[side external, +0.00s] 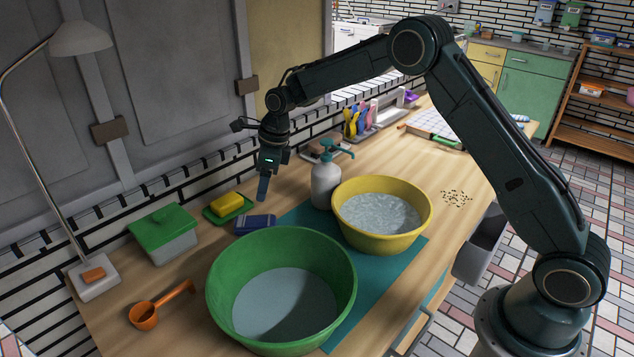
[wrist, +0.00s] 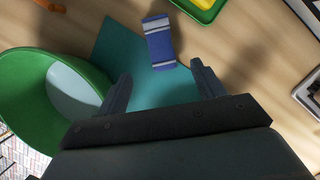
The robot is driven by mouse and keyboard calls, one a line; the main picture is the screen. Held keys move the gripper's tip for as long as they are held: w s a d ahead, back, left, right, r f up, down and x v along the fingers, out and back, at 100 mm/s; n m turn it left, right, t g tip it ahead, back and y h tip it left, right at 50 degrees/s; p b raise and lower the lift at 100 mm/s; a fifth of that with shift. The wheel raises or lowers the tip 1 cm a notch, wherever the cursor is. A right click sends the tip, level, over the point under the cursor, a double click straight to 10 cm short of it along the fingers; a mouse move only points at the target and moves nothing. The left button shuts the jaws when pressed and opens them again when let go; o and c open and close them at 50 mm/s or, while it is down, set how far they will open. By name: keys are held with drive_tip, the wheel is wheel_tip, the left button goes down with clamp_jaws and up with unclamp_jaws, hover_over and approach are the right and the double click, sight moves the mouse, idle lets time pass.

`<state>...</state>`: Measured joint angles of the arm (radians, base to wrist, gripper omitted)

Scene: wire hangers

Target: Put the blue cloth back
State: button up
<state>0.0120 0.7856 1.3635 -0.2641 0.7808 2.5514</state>
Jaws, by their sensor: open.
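The blue cloth (side external: 255,224) lies folded flat on the wooden counter, behind the green basin and in front of the yellow sponge. In the wrist view the blue cloth (wrist: 160,44) shows white stripes near both ends, and its near end lies by the edge of the teal mat. My gripper (side external: 262,192) points down and is above the counter near the cloth, apart from it. In the wrist view my gripper (wrist: 160,73) has its two fingers spread with nothing between them, and the cloth appears just beyond the fingertips.
A green basin (side external: 230,270) and a yellow basin of water (side external: 345,222) stand on the teal mat (side external: 395,265). A soap pump bottle (side external: 325,187) stands close right of my gripper. A yellow sponge (side external: 227,201), lidded green box (side external: 165,228) and orange ladle (side external: 145,315) are left.

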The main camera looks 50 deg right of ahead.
drive_tip(key=shift+r, duration=0.2)
idle(0.5)
drive_tip(key=s+d+r+n+t+h, duration=0.1)
drive_tip(key=s+d+r+n+t, duration=0.1)
drive_tip(key=s+r+n, duration=1.35)
drive_tip(key=s+d+r+n, duration=0.1)
drive_tip(key=s+n, duration=0.4)
drive_tip(key=s, duration=0.8)
drive_tip(key=s+d+r+n+t+h, duration=0.1)
drive_tip(key=s+n, duration=0.5)
drive_tip(key=s, duration=0.7)
drive_tip(key=shift+d+r, duration=0.25)
drive_tip(key=shift+d, duration=0.05)
drive_tip(key=shift+n, duration=0.25)
